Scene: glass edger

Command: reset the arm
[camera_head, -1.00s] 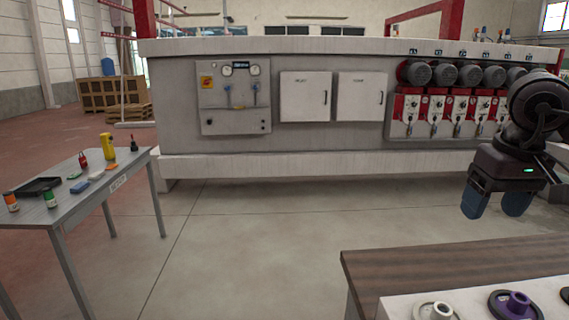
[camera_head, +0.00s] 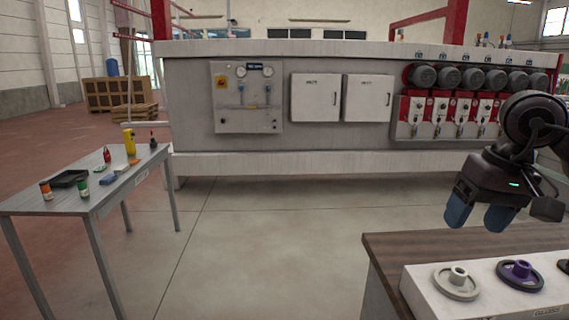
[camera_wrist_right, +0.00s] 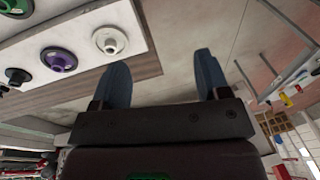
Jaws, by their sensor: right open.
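My right gripper (camera_head: 479,214) hangs at the right of the head view, above the back edge of a wooden-topped bench (camera_head: 400,243). Its two blue fingers are apart with nothing between them. In the right wrist view the same open fingers (camera_wrist_right: 160,82) point toward the bench edge and the floor, and touch nothing. My left gripper is not in view.
A white holder (camera_head: 420,280) on the bench carries a white wheel (camera_head: 456,283), a purple wheel (camera_head: 519,275) and others. A grey table (camera_head: 110,190) with bottles and small items stands left. A large edging machine (camera_head: 345,150) spans the back. Floor between is clear.

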